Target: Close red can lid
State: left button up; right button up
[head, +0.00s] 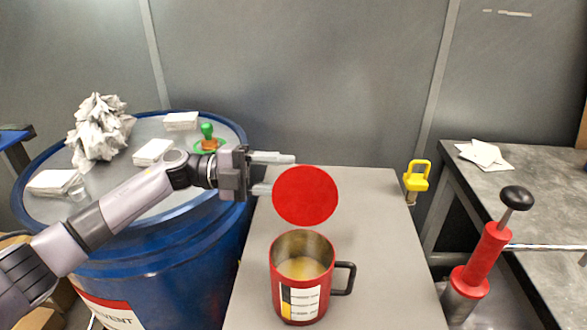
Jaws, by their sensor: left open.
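A red can (290,300) with a black handle on its right side and a white label stands upright on a grey table. Its round red lid (306,195) stands raised at the back rim, so the can's mouth is open and a yellowish content shows inside. My left gripper (277,173) comes in from the left, at the upper left of the lid. Its two fingers point right and are apart, with nothing seen between them. The lower fingertip ends near the lid's left edge; I cannot tell whether it touches. My right gripper is not in view.
A blue drum (170,255) with white stacks, crumpled material (98,130) and a green-handled item (208,135) stands at left. A yellow padlock-like item (416,177) is at the grey table's (375,240) back right corner. A red pump (483,262) stands at right.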

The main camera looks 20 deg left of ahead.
aim_at(305, 193)
pick_arm(q)
jog(key=shift+x, duration=1.35)
jog(key=shift+w, duration=0.1)
grip_shut()
